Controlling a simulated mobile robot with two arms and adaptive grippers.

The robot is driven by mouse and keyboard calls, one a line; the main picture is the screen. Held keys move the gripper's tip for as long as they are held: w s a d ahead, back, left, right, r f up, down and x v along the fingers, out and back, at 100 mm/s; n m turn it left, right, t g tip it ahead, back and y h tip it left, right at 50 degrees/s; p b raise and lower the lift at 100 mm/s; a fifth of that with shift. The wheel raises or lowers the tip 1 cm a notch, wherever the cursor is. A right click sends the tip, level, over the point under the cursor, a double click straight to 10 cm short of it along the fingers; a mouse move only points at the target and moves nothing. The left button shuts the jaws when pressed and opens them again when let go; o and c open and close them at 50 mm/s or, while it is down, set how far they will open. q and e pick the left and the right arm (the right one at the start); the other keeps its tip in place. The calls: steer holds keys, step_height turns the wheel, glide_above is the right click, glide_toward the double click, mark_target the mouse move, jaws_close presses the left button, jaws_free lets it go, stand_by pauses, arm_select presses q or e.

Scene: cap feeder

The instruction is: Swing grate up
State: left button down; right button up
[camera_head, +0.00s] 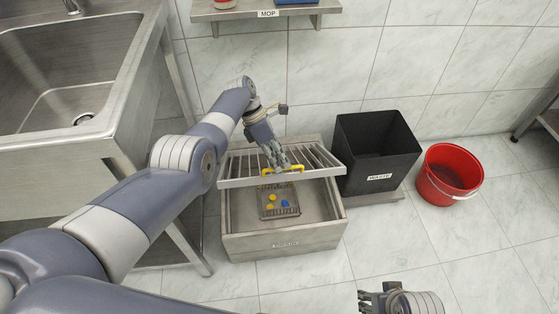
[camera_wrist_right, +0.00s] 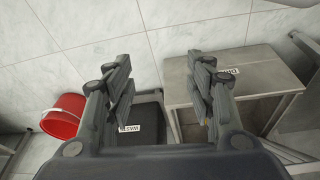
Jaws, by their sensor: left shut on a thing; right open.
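The metal grate (camera_head: 318,157) is tilted up over the floor drain box (camera_head: 285,243), with its front edge raised above the box's front rim. My left gripper (camera_head: 279,166) is shut on the grate's yellow handle (camera_head: 296,168) at the front edge. Inside the drain box is a dark perforated basket (camera_head: 278,213) with yellow and blue caps on it. My right gripper (camera_head: 372,297) is at the bottom of the head view. In the right wrist view its fingers (camera_wrist_right: 160,95) are spread wide with nothing between them. The drain box (camera_wrist_right: 245,75) also shows there.
A black waste bin (camera_head: 375,150) stands right of the drain box, with a red bucket (camera_head: 450,172) farther right. A steel sink (camera_head: 75,100) is at the left. A shelf labelled MOP (camera_head: 268,13) is on the wall. The tiled floor in front is clear.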

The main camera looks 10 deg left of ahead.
steer(key=c, duration=0.4)
steer(key=shift+w+f, duration=0.15)
steer(key=shift+w, duration=0.15)
steer(key=c, duration=0.4)
steer(key=w+n+t, duration=0.1)
steer(key=w+n, duration=0.2)
steer(key=w+a+f+n+t+h, duration=0.1)
steer(key=w+n, duration=0.1)
steer(key=n, duration=0.1)
steer(key=w+n+t+h, duration=0.1)
steer(key=w+n, duration=0.2)
steer(key=shift+w+a+f+n+t, duration=0.15)
steer(key=shift+w+a+n+t, duration=0.15)
jaws_close()
steer(key=w+a+n+t+y, duration=0.35)
steer(key=a+n, duration=0.45)
steer(key=n, duration=0.6)
steer(key=w+a+n+t+y, duration=0.3)
steer(key=w+a+n, duration=0.2)
steer(key=a+n, duration=0.65)
steer(key=w+a+n, duration=0.1)
steer(key=w+n, duration=0.1)
steer(key=w, duration=0.9)
